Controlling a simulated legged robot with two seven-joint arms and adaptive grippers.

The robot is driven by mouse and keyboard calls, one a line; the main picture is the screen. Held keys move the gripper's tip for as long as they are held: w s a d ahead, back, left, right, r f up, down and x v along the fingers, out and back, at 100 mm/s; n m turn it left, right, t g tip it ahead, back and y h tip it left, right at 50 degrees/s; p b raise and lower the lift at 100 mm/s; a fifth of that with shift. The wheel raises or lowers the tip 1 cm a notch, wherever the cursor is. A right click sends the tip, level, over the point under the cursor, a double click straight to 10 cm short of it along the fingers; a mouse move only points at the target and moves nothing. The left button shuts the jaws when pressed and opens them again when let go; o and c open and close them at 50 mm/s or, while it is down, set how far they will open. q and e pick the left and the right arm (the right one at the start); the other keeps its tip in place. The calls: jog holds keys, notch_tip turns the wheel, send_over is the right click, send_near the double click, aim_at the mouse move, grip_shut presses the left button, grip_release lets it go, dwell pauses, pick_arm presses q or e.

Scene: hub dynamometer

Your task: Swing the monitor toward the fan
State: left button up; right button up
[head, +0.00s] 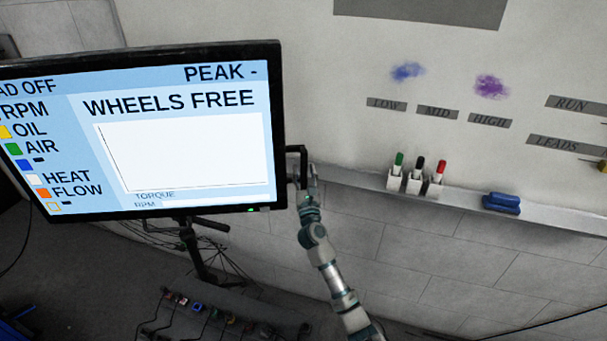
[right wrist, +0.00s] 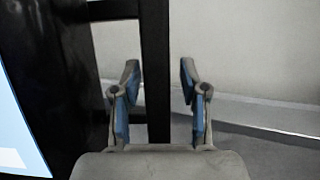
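The monitor (head: 190,130) is a wide black-framed screen reading "WHEELS FREE" in the left half of the head view. A black handle (head: 303,158) stands out from its right edge; its upright bar also shows in the right wrist view (right wrist: 156,40). My right gripper (head: 308,180) is at the handle. In the right wrist view its fingers are open (right wrist: 160,75), with the bar lying between them in the picture. I cannot tell whether the fingers touch the bar. My left gripper is not in view. I see no fan.
Behind is a whiteboard (head: 440,60) with a ledge (head: 350,181) holding several markers (head: 419,170) and a blue eraser (head: 501,203). A dark stand (head: 192,250) and cables are below the monitor. A panel with several coloured knobs (head: 215,318) sits low.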

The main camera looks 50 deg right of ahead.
jog(key=shift+w+d+f, duration=0.2)
jog(key=shift+f, duration=0.05)
jog(key=shift+s, duration=0.15)
jog(key=shift+s+a, duration=0.2)
jog(key=shift+a, duration=0.05)
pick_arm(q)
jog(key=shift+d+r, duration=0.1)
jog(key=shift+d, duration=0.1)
pick_arm(e)
jog(key=v, duration=1.1)
jog(key=shift+d+f, duration=0.15)
jog(key=shift+f, duration=0.2)
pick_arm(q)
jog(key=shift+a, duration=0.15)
pick_arm(e)
jog(key=shift+r, duration=0.1)
